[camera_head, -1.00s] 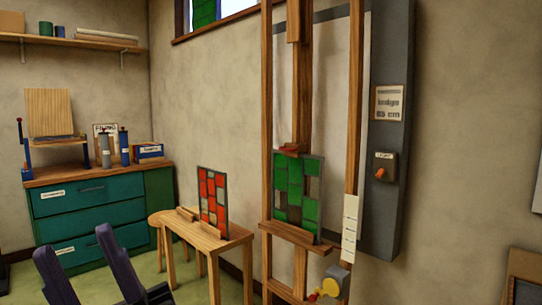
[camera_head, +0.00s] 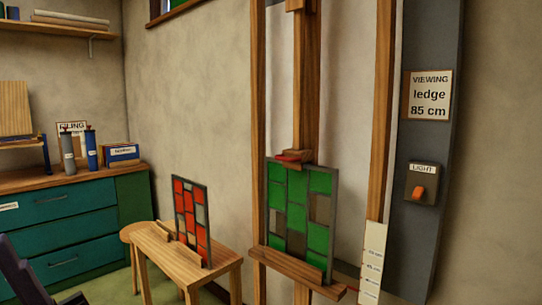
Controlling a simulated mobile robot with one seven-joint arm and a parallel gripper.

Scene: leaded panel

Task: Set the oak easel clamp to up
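The oak easel (camera_head: 308,85) stands against the wall right of centre. Its clamp, a small red-topped block (camera_head: 294,157) on the central post, sits at the top edge of a green leaded panel (camera_head: 289,205). The panel stands upright on the easel's ledge (camera_head: 295,272) and has a few brownish panes. Whether the clamp presses on the panel I cannot tell. A dark purple part (camera_head: 21,272), which looks like part of my gripper, is cut off at the lower left, well apart from the easel. Its opening cannot be seen.
A red leaded panel (camera_head: 191,222) stands on a small wooden bench (camera_head: 165,265) left of the easel. A marked height scale (camera_head: 372,262) is on the easel's right upright. A grey wall board (camera_head: 425,225) carries a "ledge 85 cm" sign (camera_head: 430,95) and light switch (camera_head: 420,186).

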